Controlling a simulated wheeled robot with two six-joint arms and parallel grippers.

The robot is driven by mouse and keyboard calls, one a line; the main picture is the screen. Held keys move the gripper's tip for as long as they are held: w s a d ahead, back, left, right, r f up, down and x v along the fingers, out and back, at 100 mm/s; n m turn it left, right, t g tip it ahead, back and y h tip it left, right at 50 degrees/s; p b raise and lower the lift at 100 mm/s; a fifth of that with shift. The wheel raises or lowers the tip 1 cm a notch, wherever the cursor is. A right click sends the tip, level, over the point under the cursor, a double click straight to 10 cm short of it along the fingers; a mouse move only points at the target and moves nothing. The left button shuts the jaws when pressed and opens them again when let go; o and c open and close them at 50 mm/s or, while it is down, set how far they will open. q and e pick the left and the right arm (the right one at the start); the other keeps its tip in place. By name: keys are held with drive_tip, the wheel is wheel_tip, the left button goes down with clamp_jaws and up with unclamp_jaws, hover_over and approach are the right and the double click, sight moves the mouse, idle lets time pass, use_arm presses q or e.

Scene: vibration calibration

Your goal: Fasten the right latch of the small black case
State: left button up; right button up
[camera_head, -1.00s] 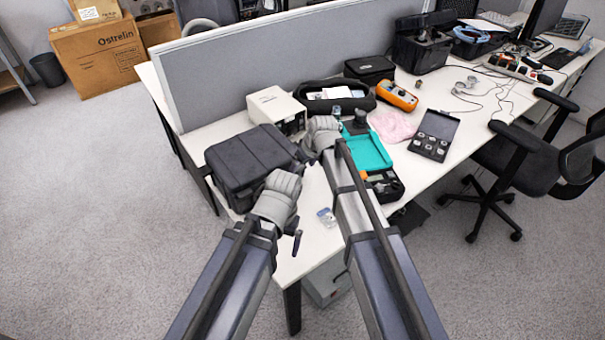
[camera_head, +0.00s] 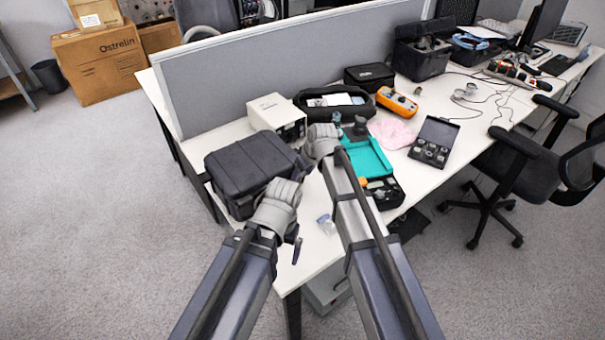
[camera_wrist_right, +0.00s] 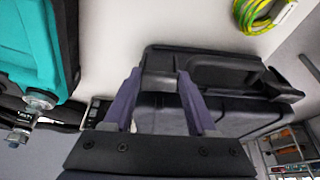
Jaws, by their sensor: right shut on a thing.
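The black case (camera_head: 245,168) stands closed on the near left part of the white table, its lid down. Whether the latch is fully seated cannot be told.
A white box (camera_head: 275,112) stands behind the case. A teal tray (camera_head: 368,158) with an open black toolbox (camera_head: 385,190) lies close right of my right arm; the teal piece (camera_wrist_right: 35,45) also shows in the wrist view. A small clear item (camera_head: 325,223) lies near the table's front edge.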

drive_tip(key=shift+c, duration=0.7)
drive_tip(key=shift+w+a+r+g+h+p, duration=0.3)
drive_tip(key=shift+w+r+g+h+p, duration=0.2)
drive_tip(key=shift+g+p, duration=0.3)
drive_tip(key=shift+w+a+f+g+h+p, duration=0.2)
drive_tip(key=shift+w+g+h+p, duration=0.1)
drive_tip(key=shift+g+h, duration=0.25)
drive_tip(key=shift+s+g+h, duration=0.1)
drive_tip(key=shift+g+h, duration=0.15)
drive_tip(key=shift+g, duration=0.1)
drive_tip(key=shift+s, duration=0.1)
drive_tip(key=o, duration=1.4)
drive_tip(key=shift+c, duration=0.2)
drive_tip(key=shift+r, duration=0.15)
